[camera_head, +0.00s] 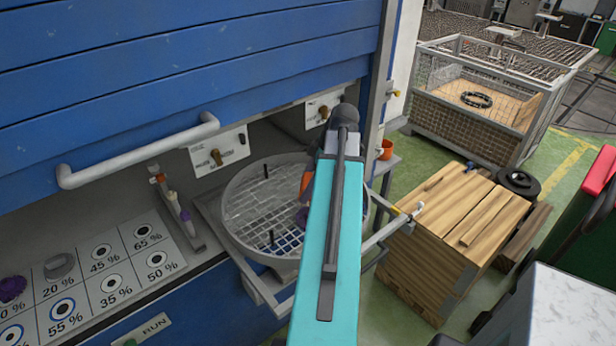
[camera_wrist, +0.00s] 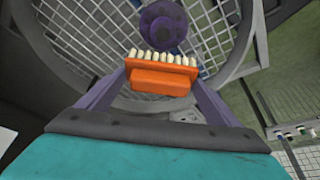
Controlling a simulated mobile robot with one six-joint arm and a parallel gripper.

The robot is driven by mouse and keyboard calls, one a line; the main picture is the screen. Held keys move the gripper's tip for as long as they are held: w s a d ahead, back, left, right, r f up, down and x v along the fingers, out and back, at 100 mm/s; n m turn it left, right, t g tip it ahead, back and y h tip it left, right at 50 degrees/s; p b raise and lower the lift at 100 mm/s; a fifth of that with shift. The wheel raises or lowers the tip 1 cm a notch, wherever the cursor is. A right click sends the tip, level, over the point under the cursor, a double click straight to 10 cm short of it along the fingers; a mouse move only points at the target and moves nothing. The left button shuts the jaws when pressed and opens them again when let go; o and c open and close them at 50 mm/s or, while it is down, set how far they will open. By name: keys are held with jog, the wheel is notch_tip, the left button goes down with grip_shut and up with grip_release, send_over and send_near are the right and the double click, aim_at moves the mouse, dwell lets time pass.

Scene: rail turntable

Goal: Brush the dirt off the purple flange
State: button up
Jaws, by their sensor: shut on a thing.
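The purple flange (camera_wrist: 163,24) lies on the round grid turntable (camera_wrist: 72,22), near the top middle of the wrist view. Dark patches show on it. My gripper (camera_wrist: 160,84) is shut on an orange brush (camera_wrist: 160,78) with pale bristles. The bristles point toward the flange and sit just short of its near edge in the picture. I cannot tell whether they touch it. In the head view my teal arm hides most of the gripper; a small purple part of the flange (camera_head: 302,217) shows beside it on the turntable (camera_head: 240,205).
A blue shutter with a grey handle (camera_head: 138,150) hangs above the turntable. A panel of percent-marked places (camera_head: 110,265) lies at left. An orange cup (camera_head: 386,149) stands behind the arm. A wooden crate (camera_head: 455,235) and wire cage (camera_head: 470,105) are at right.

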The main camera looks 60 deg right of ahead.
jog(key=shift+s+d, duration=0.45)
jog(key=shift+s, duration=0.05)
jog(key=shift+f, duration=0.15)
jog(key=shift+f+b, duration=1.9)
jog(key=shift+f, duration=1.4)
jog(key=shift+f+b, duration=0.35)
jog(key=shift+f, duration=0.2)
jog(key=shift+a, duration=0.15)
jog(key=shift+w+a, duration=0.2)
jog(key=shift+a, duration=0.35)
jog(key=shift+w+a, duration=0.2)
jog(key=shift+a, duration=0.35)
jog(key=shift+d, duration=0.1)
jog(key=shift+s+d+f, duration=0.1)
jog(key=shift+s+d, duration=0.2)
jog(key=shift+d, duration=0.45)
jog(key=shift+s+d, duration=0.25)
jog(key=shift+d, duration=0.55)
jog(key=shift+s+d+f, duration=0.1)
jog(key=shift+s+d, duration=0.2)
jog(key=shift+d, duration=0.45)
